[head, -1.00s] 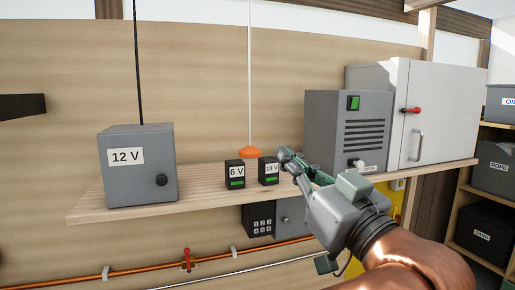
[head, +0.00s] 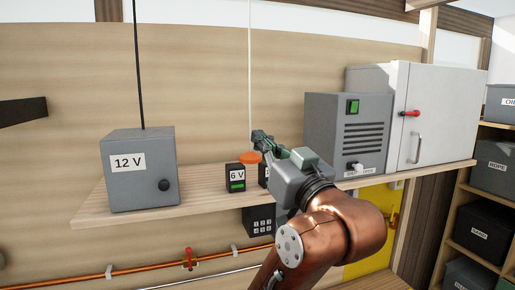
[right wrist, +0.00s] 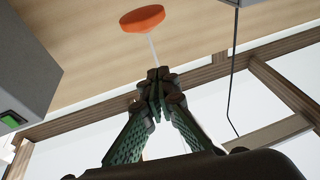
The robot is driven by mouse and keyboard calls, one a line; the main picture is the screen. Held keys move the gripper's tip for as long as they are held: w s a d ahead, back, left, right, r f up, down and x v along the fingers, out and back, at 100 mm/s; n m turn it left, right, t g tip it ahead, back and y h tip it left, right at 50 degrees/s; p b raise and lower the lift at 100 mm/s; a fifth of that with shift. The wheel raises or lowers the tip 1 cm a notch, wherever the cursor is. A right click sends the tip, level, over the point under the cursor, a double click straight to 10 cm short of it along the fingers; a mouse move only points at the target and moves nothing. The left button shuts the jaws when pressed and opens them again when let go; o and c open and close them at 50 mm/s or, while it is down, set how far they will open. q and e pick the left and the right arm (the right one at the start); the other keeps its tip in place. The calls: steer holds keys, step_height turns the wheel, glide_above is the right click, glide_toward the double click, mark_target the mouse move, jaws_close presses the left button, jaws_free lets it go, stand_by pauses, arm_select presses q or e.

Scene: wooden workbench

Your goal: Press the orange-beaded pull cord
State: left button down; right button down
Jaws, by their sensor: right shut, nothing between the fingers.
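The orange bead (head: 250,157) hangs at the lower end of a white pull cord (head: 249,80), just above the shelf and in front of the wall. The bead also shows in the right wrist view (right wrist: 143,18), beyond the fingertips. My right gripper (head: 258,138) is shut and empty. In the head view its fingertips overlap the cord's line just above the bead; I cannot tell whether they touch. In the right wrist view the fingertips (right wrist: 158,76) cover part of the cord, with a gap in the picture to the bead. My left gripper is not in view.
A 6 V block (head: 235,178) stands below the bead; an 18 V block (head: 263,178) is mostly hidden by my right gripper. A 12 V box (head: 140,190) with a black cord (head: 139,60) stands left. A grey cabinet (head: 330,120) with a green switch stands right.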

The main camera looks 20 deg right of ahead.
steer(key=f, duration=0.1)
steer(key=w+f, duration=0.1)
steer(key=f, duration=0.1)
steer(key=shift+w+a+f, duration=0.1)
steer(key=shift+w+f, duration=0.15)
steer(key=shift+w, duration=0.15)
